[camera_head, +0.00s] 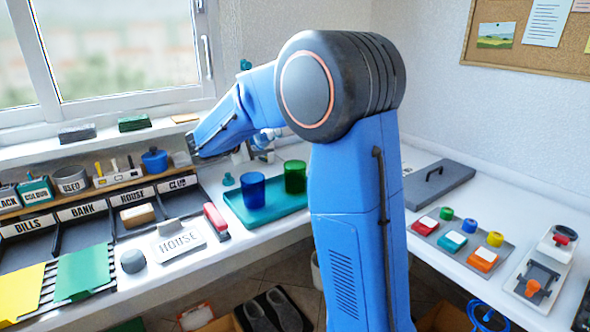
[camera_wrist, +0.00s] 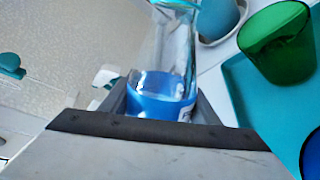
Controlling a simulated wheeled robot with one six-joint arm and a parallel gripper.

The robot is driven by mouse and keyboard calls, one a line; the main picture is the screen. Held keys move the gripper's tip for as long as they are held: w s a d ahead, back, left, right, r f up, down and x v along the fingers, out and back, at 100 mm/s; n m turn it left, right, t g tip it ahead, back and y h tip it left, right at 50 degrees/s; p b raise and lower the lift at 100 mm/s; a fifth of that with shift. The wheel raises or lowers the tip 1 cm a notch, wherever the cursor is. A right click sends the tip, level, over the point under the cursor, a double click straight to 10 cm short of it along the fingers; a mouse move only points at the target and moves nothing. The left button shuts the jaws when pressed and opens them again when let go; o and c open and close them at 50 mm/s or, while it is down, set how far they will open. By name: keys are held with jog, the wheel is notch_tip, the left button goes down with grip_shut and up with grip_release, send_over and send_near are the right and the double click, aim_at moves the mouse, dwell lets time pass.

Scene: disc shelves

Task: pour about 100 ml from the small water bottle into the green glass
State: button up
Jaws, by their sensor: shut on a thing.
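My gripper (camera_wrist: 160,104) is shut on the small water bottle (camera_wrist: 172,50), a clear bottle with a blue band low on it, in the wrist view. The bottle points away from the camera, its far end near the top edge; I cannot tell its true tilt or water level. The green glass (camera_wrist: 280,45) is right of the bottle, apart from it. In the head view the green glass (camera_head: 295,177) stands upright on the teal tray (camera_head: 268,219), at its back right. My arm hides most of the gripper and bottle there.
A blue glass (camera_head: 252,190) stands beside the green glass on the tray. A blue cup (camera_wrist: 217,18) on a white saucer is near the bottle's far end. A red stapler (camera_head: 216,221) lies left of the tray. Labelled sorting slots (camera_head: 85,235) fill the left side.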

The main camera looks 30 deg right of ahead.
dwell(0.8)
jog(key=shift+s+d+r+n+g+h+b, duration=0.3)
jog(key=shift+s+n+h, duration=0.25)
jog(key=shift+n, duration=1.25)
jog(key=shift+s+d+r+n+g+h+b, duration=0.2)
jog(key=shift+s+d+n+h+b, duration=0.25)
jog(key=shift+n, duration=1.35)
jog(key=shift+s+d+r+n+g+h+b, duration=0.3)
jog(key=shift+s+n+h, duration=0.25)
jog(key=shift+n, duration=1.25)
